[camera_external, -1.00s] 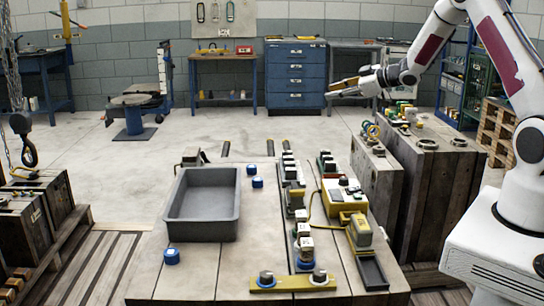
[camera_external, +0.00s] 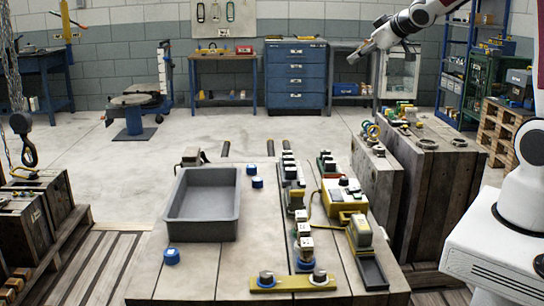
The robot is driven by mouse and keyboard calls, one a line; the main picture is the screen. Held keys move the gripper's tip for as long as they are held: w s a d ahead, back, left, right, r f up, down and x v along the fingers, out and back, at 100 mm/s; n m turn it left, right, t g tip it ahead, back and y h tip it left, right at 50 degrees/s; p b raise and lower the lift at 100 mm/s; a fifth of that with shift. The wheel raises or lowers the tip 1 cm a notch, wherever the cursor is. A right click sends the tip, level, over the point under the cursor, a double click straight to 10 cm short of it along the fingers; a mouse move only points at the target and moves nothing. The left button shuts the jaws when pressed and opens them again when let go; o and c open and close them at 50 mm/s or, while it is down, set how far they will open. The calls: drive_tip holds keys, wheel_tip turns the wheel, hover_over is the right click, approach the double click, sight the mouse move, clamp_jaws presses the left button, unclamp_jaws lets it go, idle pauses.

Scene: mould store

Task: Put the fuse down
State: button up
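My gripper (camera_external: 356,56) is high at the upper right, in front of the far wall and well above the workbench (camera_external: 200,275). It is small and seen side-on, so I cannot tell whether its fingers are open or shut, or whether anything is between them. I cannot pick out the fuse with certainty. Small blue-topped round pieces lie on the workbench: one at the front left (camera_external: 172,256) and two right of the grey tray, a nearer one (camera_external: 257,182) and a farther one (camera_external: 251,169).
The grey tray (camera_external: 203,238) stands empty at the bench's left. Rows of small devices and a yellow box (camera_external: 345,196) fill its right side. A yellow bar with two knobs (camera_external: 292,284) lies in front. Tall wooden crates (camera_external: 432,180) stand to the right.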

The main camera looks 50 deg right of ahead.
drive_tip(key=s+a+f+g+y, duration=0.1)
drive_tip(key=s+a+g, duration=0.1)
drive_tip(key=s+a, duration=0.4)
drive_tip(key=s+a+f+m+g+y, duration=0.1)
drive_tip(key=s+a, duration=0.4)
drive_tip(key=s, duration=1.1)
drive_tip(key=s+a+f+m+g+y, duration=0.1)
drive_tip(key=s+a, duration=0.5)
drive_tip(key=s, duration=0.6)
drive_tip(key=shift+a+f+g, duration=0.35)
drive_tip(key=shift+f+g, duration=0.1)
drive_tip(key=shift+g, duration=0.45)
drive_tip(key=shift+c, duration=1.1)
